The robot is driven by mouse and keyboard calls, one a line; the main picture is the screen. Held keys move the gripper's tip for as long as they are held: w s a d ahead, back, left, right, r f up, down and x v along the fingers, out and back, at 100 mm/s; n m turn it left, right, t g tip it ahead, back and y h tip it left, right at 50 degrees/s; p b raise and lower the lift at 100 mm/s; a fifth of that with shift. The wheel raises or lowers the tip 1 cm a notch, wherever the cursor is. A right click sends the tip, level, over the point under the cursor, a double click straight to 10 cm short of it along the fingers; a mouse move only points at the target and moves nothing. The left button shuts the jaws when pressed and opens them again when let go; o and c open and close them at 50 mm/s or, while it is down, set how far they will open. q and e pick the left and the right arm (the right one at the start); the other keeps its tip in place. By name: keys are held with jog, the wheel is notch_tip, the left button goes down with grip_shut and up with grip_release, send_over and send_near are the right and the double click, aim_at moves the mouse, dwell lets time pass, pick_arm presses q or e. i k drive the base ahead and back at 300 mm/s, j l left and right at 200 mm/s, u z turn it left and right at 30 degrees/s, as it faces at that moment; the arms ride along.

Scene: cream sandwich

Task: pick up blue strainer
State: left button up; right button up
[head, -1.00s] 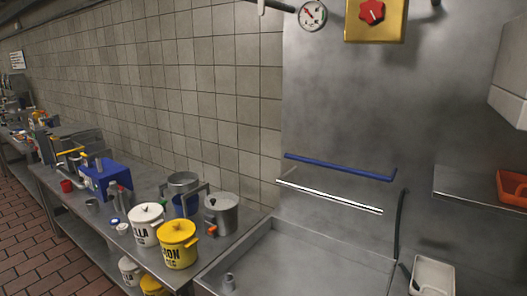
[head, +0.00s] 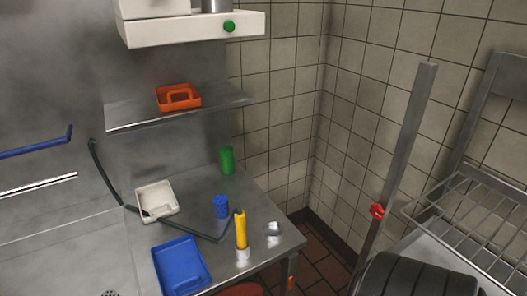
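A small blue upright container (head: 221,207) stands on the steel counter at the right of the sink. Its surface looks patterned, perhaps with holes; it may be the blue strainer, but it is too small to be sure. A blue rectangular tray (head: 181,265) lies in front of it, near the counter's front edge. Neither of my grippers is in view.
A yellow bottle (head: 241,229), a shiny round item (head: 273,228), a green cup (head: 227,160) and a white bin (head: 157,199) share the counter (head: 262,206). A dark hose (head: 196,229) crosses it. A shelf (head: 128,117) with an orange basket (head: 179,97) hangs above. A wire rack (head: 478,215) is at right.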

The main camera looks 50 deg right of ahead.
aim_at(220, 202)
jog(key=k+l+z, duration=0.1)
jog(key=z, duration=1.05)
